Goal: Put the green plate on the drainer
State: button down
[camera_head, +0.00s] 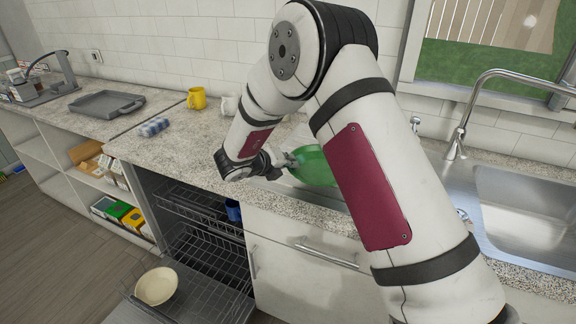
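The green plate (314,167) is over the metal drainer (289,187) beside the sink, right of my gripper. My arm hides the plate's right part. My gripper (291,159) points right, with its fingertips at the plate's left rim. The fingers are small and partly hidden, so I cannot tell whether they are shut on the rim. I also cannot tell whether the plate rests on the drainer or is just above it.
The sink (515,215) and its faucet (466,115) are at right. A yellow mug (196,98), white mug (226,106) and grey tray (106,104) stand on the counter at left. Below, an open dishwasher (190,262) has its lower rack out, with a cream bowl (156,286).

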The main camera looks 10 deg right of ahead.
aim_at(287, 174)
jog(key=w, duration=0.4)
jog(key=shift+w+d+f, duration=0.2)
jog(key=shift+w, duration=0.1)
jog(key=shift+f, duration=1.75)
jog(key=c, duration=1.8)
grip_release()
jog(key=shift+f, duration=0.15)
jog(key=shift+s+a+r, duration=0.1)
jog(key=shift+a+r, duration=0.1)
jog(key=shift+r, duration=0.05)
jog(key=v, duration=1.1)
jog(key=shift+s+a+r, duration=0.15)
jog(key=shift+s, duration=0.05)
